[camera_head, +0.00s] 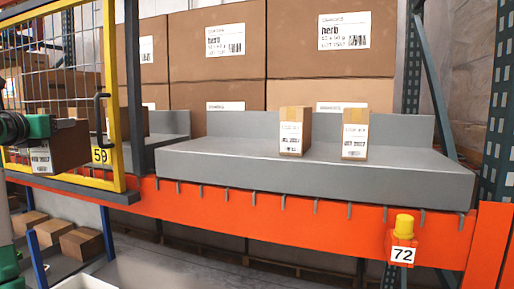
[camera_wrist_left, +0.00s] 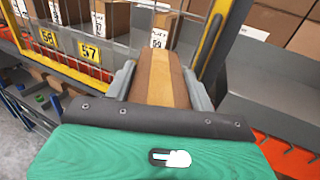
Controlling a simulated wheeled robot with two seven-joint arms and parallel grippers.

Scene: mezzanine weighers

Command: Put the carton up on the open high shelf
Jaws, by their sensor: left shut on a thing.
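The held carton (camera_head: 68,148) is a brown box with a white label, at the left of the head view, in front of the yellow-framed mesh gate. My left gripper (camera_head: 60,130) is shut on it. In the left wrist view the carton (camera_wrist_left: 160,78), with a tan tape stripe, sits between the two grey fingers of the gripper (camera_wrist_left: 162,90). The open grey shelf (camera_head: 220,160) lies to the right of the gate, above an orange beam. Two labelled cartons, a left one (camera_head: 303,130) and a right one (camera_head: 355,142), stand upright on it. My right gripper is not in view.
The yellow gate frame (camera_head: 109,80) with plate 59 stands between the held carton and the open shelf. Large brown boxes (camera_head: 222,50) rise behind the shelf. A yellow-topped post (camera_head: 404,225) with plate 72 is at the front right. The shelf's left half is clear.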

